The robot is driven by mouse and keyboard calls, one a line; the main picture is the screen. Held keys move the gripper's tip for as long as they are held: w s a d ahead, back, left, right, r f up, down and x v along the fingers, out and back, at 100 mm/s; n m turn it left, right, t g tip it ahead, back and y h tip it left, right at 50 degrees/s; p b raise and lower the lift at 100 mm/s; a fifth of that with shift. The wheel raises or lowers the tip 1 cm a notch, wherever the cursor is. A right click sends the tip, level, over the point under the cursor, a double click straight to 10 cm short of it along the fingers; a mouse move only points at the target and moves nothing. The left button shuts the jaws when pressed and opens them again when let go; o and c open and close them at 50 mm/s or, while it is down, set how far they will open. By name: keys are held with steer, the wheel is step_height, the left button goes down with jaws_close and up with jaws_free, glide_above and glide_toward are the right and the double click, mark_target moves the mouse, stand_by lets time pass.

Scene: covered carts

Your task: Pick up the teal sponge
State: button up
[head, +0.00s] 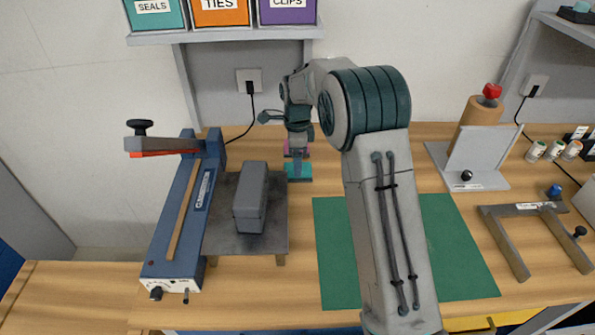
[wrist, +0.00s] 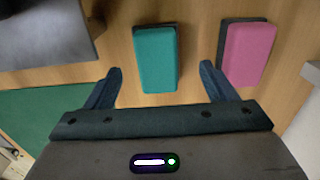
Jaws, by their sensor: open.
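The teal sponge (wrist: 156,59) lies on the wooden bench in the wrist view, with a dark layer showing along its edge. It is ahead of my gripper (wrist: 164,82), roughly between the lines of the two blue fingers. The fingers are spread wide and nothing is held between them. In the head view the teal sponge (head: 299,171) shows below my gripper (head: 298,155) at the back of the bench, partly hidden by it. How high the fingers are above the bench I cannot tell.
A pink sponge (wrist: 246,52) lies just right of the teal one, close to the right finger. A grey stand (head: 222,236) with a grey block (head: 250,197) and a blue sealer (head: 183,221) stand to the left. A green mat (head: 455,240) lies in front.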

step_height(320, 180, down, 4)
steer(key=shift+s+d+f+p, duration=0.1)
steer(key=shift+s+p, duration=0.05)
steer(key=shift+p, duration=0.2)
steer(key=c, duration=1.1)
steer(key=shift+r, duration=0.2)
step_height(320, 180, up, 4)
steer(key=shift+r+b, duration=0.1)
steer(key=shift+b, duration=0.45)
steer(key=s+d+r, duration=0.1)
steer(key=d+r, duration=0.1)
steer(key=d, duration=0.1)
steer(key=d+r+b, duration=0.1)
steer(key=d+r, duration=0.1)
steer(key=d, duration=0.2)
steer(key=s+d+r, duration=0.1)
steer(key=d+r, duration=0.1)
steer(key=d, duration=0.2)
steer(key=shift+s+d+r+b, duration=0.2)
steer(key=shift+s+r+b, duration=0.1)
steer(key=shift+s+b, duration=0.05)
steer(key=shift+o, duration=0.6)
